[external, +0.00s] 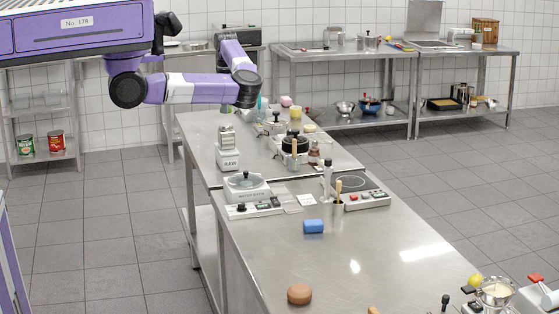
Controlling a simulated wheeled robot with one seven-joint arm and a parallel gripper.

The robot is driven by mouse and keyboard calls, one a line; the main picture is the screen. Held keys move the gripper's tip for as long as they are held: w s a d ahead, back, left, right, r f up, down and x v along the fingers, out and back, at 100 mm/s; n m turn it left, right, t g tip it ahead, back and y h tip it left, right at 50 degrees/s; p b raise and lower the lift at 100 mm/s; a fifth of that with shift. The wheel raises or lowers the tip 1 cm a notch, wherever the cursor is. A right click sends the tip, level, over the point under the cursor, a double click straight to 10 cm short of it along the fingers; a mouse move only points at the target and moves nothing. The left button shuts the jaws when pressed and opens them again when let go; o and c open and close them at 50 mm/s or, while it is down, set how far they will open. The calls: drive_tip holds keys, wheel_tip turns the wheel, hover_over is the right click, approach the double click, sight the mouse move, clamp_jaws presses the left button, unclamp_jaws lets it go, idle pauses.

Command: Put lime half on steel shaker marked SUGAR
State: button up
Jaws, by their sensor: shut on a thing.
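My purple arm reaches in from the upper left, over the far end of the long steel table (385,255). Its last visible joints are above the table's back left corner. I cannot make out my gripper's fingers; they seem hidden behind the arm's end. I cannot pick out the lime half in this view. No shaker with a readable SUGAR mark shows; small items crowd the back of the table, partly behind one another.
A steel stack on a white base marked RAW (228,160) stands at the table's left edge. A brown round thing (299,294) lies in front. The table's middle right is clear.

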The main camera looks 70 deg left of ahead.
sight(227, 125)
drive_tip(key=shift+f, duration=2.4)
drive_tip(key=shift+f, duration=0.15)
drive_tip(key=o, duration=1.4)
drive_tip(key=shift+c, duration=0.2)
wheel_tip(227, 125, up, 12)
drive_tip(key=shift+r+b, duration=0.2)
drive_tip(key=shift+b, duration=0.4)
